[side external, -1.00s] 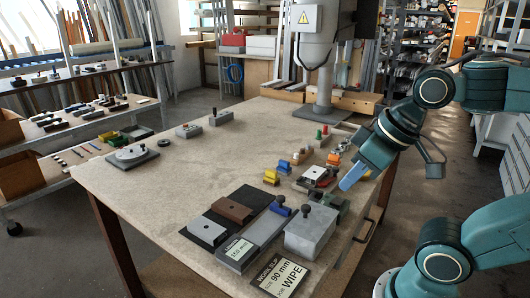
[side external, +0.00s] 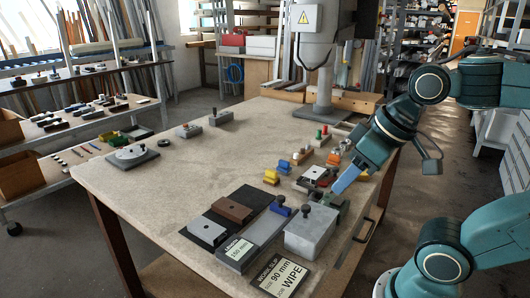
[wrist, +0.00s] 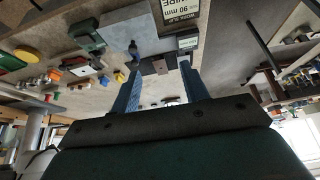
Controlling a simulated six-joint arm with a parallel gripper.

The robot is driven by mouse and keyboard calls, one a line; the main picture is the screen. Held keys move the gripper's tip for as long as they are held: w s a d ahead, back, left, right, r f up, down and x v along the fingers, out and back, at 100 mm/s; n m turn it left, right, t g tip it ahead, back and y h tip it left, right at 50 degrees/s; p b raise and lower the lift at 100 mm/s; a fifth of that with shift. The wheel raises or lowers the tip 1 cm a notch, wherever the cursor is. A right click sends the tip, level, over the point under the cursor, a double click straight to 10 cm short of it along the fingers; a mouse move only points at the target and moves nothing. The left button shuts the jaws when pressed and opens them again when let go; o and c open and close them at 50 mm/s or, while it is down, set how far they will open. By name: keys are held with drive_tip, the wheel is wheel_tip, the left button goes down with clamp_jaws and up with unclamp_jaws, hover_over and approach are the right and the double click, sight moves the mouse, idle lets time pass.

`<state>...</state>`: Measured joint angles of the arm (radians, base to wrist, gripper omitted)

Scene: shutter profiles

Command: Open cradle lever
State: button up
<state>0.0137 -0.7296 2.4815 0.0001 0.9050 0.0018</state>
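My gripper (side external: 342,184) is over the right edge of the bench, its blue fingers pointing down and left. In the wrist view its two fingers (wrist: 160,80) stand apart with nothing held between them. A dark green fixture (wrist: 85,36) shows at upper left in the wrist view; in the side view the fingers partly cover it. A grey block (side external: 309,232) with a dark knob (side external: 322,205) sits just in front of the fingertips. I cannot tell for certain which part is the cradle lever, or whether it is open.
A long grey bar (side external: 252,240) and a brown block (side external: 232,210) on a black mat lie to the left. A work slip (side external: 280,276) is at the front. The middle of the bench is clear.

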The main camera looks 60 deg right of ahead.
drive_tip(key=w+d+r+m+g, duration=0.2)
drive_tip(key=w+d+r+m, duration=0.1)
drive_tip(key=w+d, duration=0.35)
drive_tip(key=m+g, duration=0.4)
drive_tip(key=m, duration=0.4)
hover_over(336, 168)
wheel_tip(336, 168, down, 10)
drive_tip(key=r, duration=0.1)
drive_tip(key=shift+f, duration=0.25)
wheel_tip(336, 168, down, 14)
drive_tip(key=shift+r, duration=0.1)
clamp_jaws()
